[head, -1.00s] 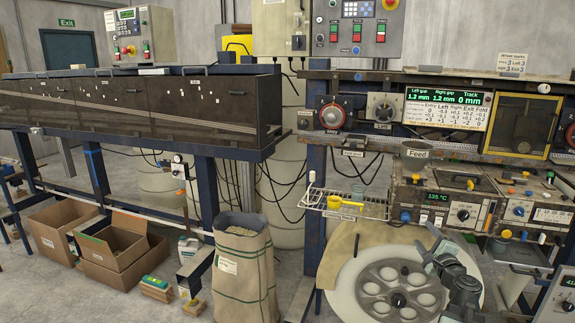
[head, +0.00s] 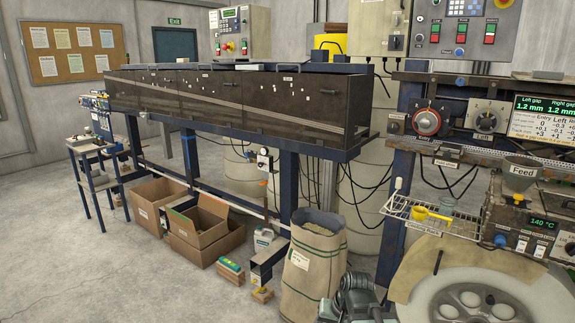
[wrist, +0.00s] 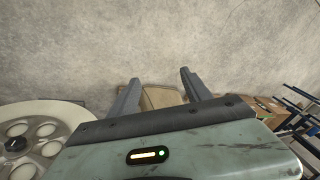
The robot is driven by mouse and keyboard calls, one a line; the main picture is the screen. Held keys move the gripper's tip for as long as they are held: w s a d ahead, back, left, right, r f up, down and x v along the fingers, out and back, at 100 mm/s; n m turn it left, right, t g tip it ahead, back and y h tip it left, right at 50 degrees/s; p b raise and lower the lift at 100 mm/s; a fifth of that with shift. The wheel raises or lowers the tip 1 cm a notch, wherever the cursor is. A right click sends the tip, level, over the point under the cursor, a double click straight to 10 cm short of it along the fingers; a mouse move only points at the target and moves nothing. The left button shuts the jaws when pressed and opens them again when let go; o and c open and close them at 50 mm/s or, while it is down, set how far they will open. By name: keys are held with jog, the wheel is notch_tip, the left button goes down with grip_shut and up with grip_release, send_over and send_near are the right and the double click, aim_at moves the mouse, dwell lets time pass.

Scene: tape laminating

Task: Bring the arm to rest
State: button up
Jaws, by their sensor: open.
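My gripper (wrist: 160,88) shows in the wrist view with its two grey fingers spread apart and nothing between them. Beyond the fingers are a tan sack (wrist: 160,98) and the concrete floor (wrist: 140,45). In the head view my arm (head: 355,300) is at the bottom edge, between the sack (head: 315,262) and the large reel (head: 460,290). The fingers cannot be made out there, and the lower part of the arm is cut off by the frame.
The reel also shows at left in the wrist view (wrist: 35,140). A wire rack with a yellow scoop (head: 430,214) juts out above it. Cardboard boxes (head: 205,235) stand under the long dark machine (head: 240,100). The floor at left (head: 60,230) is clear.

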jog(key=s+d+f+n+g+h, duration=0.1)
jog(key=s+d+g+h, duration=0.2)
jog(key=s+d, duration=0.25)
notch_tip(320, 180, up, 13)
jog(key=p, duration=1.2)
jog(key=shift+w+a+t+y+p, duration=0.2)
jog(key=shift+a+t+y+p, duration=0.1)
jog(key=shift+p, duration=0.1)
jog(key=shift+f, duration=0.15)
